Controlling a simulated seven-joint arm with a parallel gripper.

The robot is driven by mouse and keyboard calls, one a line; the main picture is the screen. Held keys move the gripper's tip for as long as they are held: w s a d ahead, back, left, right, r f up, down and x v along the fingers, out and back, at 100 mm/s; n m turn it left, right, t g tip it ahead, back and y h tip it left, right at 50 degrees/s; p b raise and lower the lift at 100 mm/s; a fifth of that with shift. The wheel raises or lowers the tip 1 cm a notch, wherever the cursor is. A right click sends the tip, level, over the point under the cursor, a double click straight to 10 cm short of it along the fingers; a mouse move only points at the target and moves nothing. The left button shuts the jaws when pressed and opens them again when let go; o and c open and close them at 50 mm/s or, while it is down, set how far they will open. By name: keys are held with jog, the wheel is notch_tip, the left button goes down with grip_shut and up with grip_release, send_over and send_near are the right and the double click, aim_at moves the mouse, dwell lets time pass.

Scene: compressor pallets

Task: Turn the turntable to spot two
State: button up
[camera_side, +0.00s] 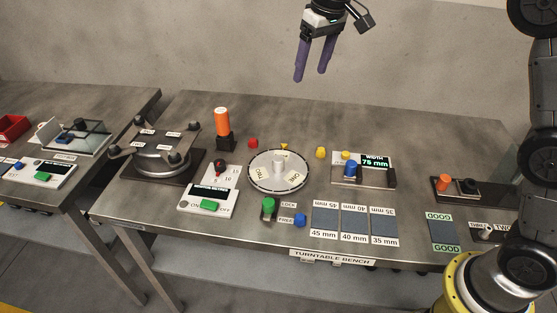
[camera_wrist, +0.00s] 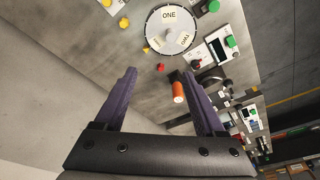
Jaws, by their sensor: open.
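The turntable (camera_side: 264,184) is a pale disc with a dark rim and a central post (camera_side: 279,162). In the wrist view the disc (camera_wrist: 156,28) shows a ONE label (camera_wrist: 168,15) on its far side and a TWO label (camera_wrist: 184,39) nearer the orange cylinder. A small yellow marker (camera_side: 284,146) is at the back rim in the side view, with neither readable label beside it. A green knob (camera_side: 268,206) stands by LOCK and FREE labels in front of the disc. My gripper (camera_side: 310,76) is open and empty, high above the back of the bench.
An orange cylinder (camera_side: 222,122) stands behind-left of the disc. Red (camera_side: 253,143) and yellow (camera_side: 320,152) knobs flank its back. A box with a green button (camera_side: 209,205) is front-left; a blue knob (camera_side: 300,220) and size pads are front-right. The bench's back strip is mostly clear.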

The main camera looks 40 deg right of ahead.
jog(key=w+a+f+g, duration=0.25)
jog(key=w+f, duration=0.35)
jog(key=f, duration=0.4)
send_over(278, 159)
notch_tip(278, 159, down, 5)
jog(key=shift+n, duration=0.3)
notch_tip(278, 159, down, 14)
jog(key=shift+d+f, duration=0.1)
grip_shut()
dwell(0.6)
